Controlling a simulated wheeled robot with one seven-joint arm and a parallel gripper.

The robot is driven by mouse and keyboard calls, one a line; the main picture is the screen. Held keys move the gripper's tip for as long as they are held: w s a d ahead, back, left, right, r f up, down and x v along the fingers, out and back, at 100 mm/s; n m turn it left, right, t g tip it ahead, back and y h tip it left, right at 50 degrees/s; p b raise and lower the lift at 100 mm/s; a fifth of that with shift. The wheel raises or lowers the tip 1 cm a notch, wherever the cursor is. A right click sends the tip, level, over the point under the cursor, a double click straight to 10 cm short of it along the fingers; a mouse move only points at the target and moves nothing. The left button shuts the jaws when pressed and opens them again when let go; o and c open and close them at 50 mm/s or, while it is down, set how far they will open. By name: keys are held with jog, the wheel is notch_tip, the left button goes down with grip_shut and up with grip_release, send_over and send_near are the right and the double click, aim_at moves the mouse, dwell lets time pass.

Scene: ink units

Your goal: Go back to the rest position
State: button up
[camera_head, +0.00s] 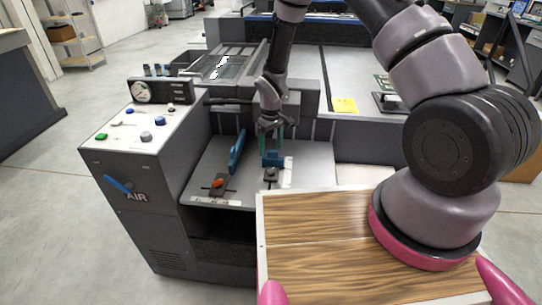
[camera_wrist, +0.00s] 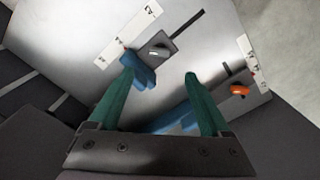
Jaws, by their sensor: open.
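My gripper (camera_head: 270,130) is low over the grey machine bed (camera_head: 215,160) in the head view. In the wrist view its two green fingers (camera_wrist: 158,80) stand apart with nothing clamped between their tips. A blue block with a dark slider and a silver knob (camera_wrist: 158,50) lies just beyond the left fingertip; in the head view this blue block (camera_head: 272,160) is right below the gripper. I cannot tell whether a finger touches it. A second, longer blue piece (camera_head: 237,152) stands to the left, by a slider with an orange knob (camera_head: 218,182). This orange knob also shows in the wrist view (camera_wrist: 239,90).
The control box with a gauge (camera_head: 142,92), buttons and a blue AIR lever (camera_head: 118,185) stands left of the bed. A wood-topped surface (camera_head: 310,235) is in front, beneath my arm. Machine walls (camera_head: 300,98) rise behind the bed. Open floor lies at the left.

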jog(key=shift+r, duration=0.4)
jog(key=s+d+r+m+t, duration=0.15)
jog(key=d+r, duration=0.25)
jog(key=r, duration=0.7)
jog(key=d+r+m+t+y, duration=0.1)
jog(key=d+r+m, duration=0.15)
jog(key=r, duration=0.85)
jog(key=s+d+r+m+t, duration=0.1)
jog(key=d+r, duration=0.4)
jog(key=r, duration=0.6)
jog(key=s+d+r+m+t, duration=0.2)
jog(key=s+d+r+m, duration=0.1)
jog(key=s+r, duration=0.5)
jog(key=s+d+r+m+t+y, duration=0.1)
jog(key=s+d+r, duration=0.3)
jog(key=s, duration=0.9)
notch_tip(320, 180, up, 4)
jog(key=shift+d+f+m+t, duration=0.15)
jog(key=shift+m+t, duration=0.2)
jog(key=shift+m, duration=0.55)
jog(key=shift+s, duration=0.1)
